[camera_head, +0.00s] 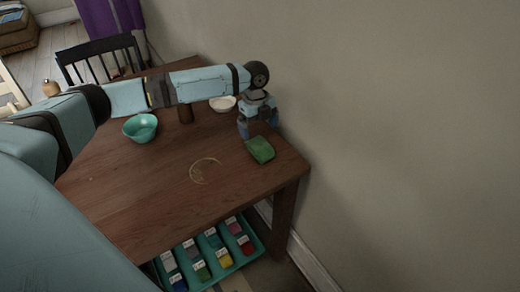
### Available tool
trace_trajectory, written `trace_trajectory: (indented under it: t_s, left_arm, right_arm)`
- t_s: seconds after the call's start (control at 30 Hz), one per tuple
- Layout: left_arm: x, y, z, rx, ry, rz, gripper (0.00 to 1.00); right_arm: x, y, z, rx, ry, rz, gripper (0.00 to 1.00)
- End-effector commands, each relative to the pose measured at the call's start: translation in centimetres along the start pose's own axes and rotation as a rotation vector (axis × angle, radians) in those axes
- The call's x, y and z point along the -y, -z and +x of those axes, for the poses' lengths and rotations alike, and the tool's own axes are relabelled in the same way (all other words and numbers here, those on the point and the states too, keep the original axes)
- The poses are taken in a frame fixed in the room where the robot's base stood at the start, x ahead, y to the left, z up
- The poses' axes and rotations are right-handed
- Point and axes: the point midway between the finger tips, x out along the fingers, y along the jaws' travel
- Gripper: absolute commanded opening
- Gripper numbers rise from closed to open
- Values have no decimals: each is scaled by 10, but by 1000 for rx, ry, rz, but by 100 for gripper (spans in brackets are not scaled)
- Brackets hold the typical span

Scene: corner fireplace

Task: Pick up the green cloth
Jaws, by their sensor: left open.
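The green cloth (261,149) is a small folded block lying on the wooden table (150,190), near its right edge by the wall. My left arm reaches across the table from the left. My left gripper (259,132) points down just behind the cloth, its fingers apart. I cannot tell whether the fingertips touch the cloth. My right gripper is not in view.
A teal tray (243,261) of colored packets sits below the table. A wall (400,130) borders the right; the front tabletop is clear.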

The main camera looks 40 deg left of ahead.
Motion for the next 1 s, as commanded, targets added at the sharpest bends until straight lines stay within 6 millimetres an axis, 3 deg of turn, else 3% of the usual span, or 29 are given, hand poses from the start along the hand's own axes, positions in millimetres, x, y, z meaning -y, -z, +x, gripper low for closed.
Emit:
trace_trajectory:
  t_s: [0.1,0.33,0.6,0.87,1.0]
  left_arm:
    - [0,0,15,0,0,0,97]
    - [-2,1,28,0,0,0,97]
    - [-5,4,66,0,1,-2,97]
    - [-5,4,70,1,1,-1,97]
    - [-5,4,70,1,1,-1,67]
  right_arm:
    - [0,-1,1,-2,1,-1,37]
    - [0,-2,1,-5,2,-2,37]
    - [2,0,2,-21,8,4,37]
    - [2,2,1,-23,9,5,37]
    - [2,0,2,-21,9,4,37]
